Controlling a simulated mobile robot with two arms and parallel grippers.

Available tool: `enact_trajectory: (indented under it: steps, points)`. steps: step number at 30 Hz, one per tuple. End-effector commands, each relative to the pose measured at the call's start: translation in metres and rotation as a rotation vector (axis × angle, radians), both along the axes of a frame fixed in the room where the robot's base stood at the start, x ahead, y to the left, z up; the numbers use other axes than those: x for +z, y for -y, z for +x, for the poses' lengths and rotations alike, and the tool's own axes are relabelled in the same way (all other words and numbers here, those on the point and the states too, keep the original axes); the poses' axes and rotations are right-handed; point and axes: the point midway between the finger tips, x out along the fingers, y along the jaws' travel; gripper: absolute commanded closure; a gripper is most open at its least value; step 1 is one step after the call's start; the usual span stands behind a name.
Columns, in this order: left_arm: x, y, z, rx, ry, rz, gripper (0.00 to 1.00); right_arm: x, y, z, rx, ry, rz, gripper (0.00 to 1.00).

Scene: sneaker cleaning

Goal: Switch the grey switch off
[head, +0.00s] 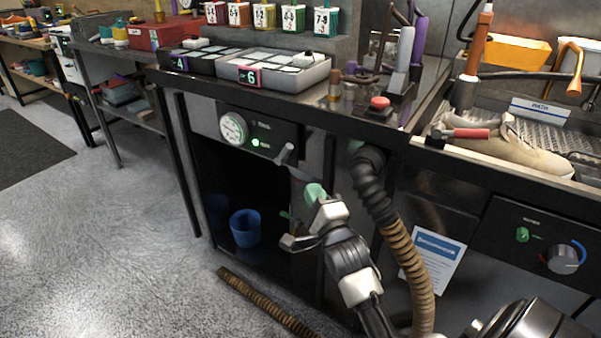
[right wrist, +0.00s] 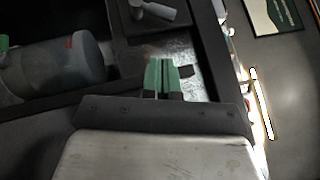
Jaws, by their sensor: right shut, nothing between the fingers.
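The grey switch (head: 285,153) is a short lever on the dark panel (head: 262,135) under the bench's front edge. It sticks out from the panel and slants, right of a lit green lamp (head: 256,142) and a round white gauge (head: 232,128). A grey lever, likely this switch, also shows at the top of the right wrist view (right wrist: 152,11). My right gripper (head: 315,191) is below and slightly right of the switch, apart from it. Its green fingertips (right wrist: 161,72) are shut with nothing between them. My left gripper is out of view.
A ribbed brown hose (head: 410,265) hangs just right of my right gripper. A blue bucket (head: 245,228) stands in the open space under the bench. A red button (head: 380,103) sits on the bench top above. The space in front of the panel looks clear.

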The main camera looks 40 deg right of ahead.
Motion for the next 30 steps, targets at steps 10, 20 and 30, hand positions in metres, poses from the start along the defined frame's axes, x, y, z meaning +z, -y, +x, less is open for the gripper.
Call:
enact_trajectory:
  steps: [10, 20, 30]
  points:
    - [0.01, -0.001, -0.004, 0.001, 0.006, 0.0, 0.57, 0.016, 0.002, -0.005, 0.007, 0.06, 0.039, 1.0]
    - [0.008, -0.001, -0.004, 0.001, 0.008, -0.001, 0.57, 0.021, 0.007, 0.014, 0.008, 0.059, 0.036, 1.0]
    - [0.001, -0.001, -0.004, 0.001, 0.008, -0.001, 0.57, 0.039, 0.02, 0.069, 0.006, 0.059, 0.036, 1.0]
